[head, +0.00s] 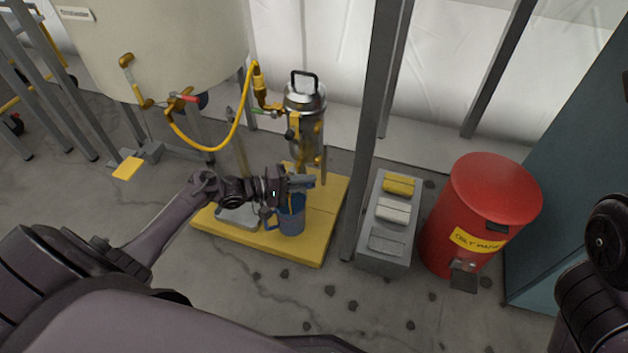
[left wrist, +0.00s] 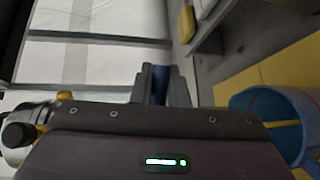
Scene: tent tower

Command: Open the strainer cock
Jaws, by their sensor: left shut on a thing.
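The strainer (head: 306,102) is a silver canister with a black top handle and yellow fittings, standing above the yellow platform (head: 312,245). My left gripper (head: 303,184) is in front of its lower part, above a blue jug (head: 291,219). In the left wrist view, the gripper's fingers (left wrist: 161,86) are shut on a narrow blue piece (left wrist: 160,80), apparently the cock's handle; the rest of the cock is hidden. The jug also shows there at the right (left wrist: 262,97), apart from the fingers. My right gripper is out of view.
A grey post (head: 375,130) stands right of the platform. Beyond it are a grey bin (head: 384,262) with cloths on top and a red waste bin (head: 468,235). A yellow hose (head: 232,140) links the large tank (head: 165,45) to the strainer side.

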